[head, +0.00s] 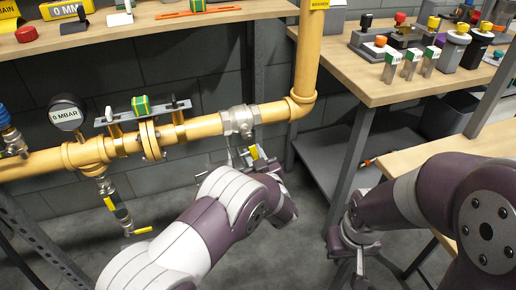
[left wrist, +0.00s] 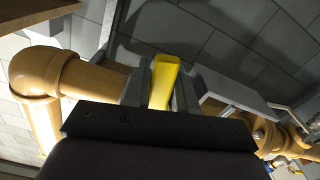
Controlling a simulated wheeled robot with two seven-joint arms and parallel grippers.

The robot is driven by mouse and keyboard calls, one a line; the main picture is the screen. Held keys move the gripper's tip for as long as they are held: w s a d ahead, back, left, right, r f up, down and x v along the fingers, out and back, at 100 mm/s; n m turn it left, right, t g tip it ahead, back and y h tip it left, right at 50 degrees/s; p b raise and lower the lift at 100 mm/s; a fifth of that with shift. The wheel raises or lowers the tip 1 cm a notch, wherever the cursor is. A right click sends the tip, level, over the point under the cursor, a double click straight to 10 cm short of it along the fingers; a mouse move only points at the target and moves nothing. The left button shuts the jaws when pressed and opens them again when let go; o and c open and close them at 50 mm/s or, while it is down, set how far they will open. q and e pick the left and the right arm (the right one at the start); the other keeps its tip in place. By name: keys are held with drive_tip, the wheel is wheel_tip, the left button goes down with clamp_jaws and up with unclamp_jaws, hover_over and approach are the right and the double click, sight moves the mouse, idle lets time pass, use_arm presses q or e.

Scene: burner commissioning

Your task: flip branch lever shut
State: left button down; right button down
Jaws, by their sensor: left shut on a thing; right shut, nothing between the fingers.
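A yellow gas pipe (head: 200,128) runs across the wall and turns upward at an elbow on the right. A silver valve body (head: 240,121) sits on the pipe left of that elbow. My left gripper (head: 254,155) is just below this valve, shut on the yellow branch lever (head: 254,153). In the left wrist view the yellow lever (left wrist: 164,84) stands between the two grey fingers, and the pipe (left wrist: 92,77) passes behind them. Its joint to the valve is hidden. My right gripper (head: 362,262) is low at the right, away from the pipe, shut and empty.
A gauge reading 0 MBAR (head: 68,113) and a small lower valve with a yellow handle (head: 143,231) are left on the pipe. A wooden bench (head: 370,88) with blocks and buttons stands at the back right. A nearer wooden table (head: 404,161) edges my right arm.

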use_arm(q)
drive_tip(key=c, duration=1)
unclamp_jaws()
drive_tip(key=shift+f, duration=0.1)
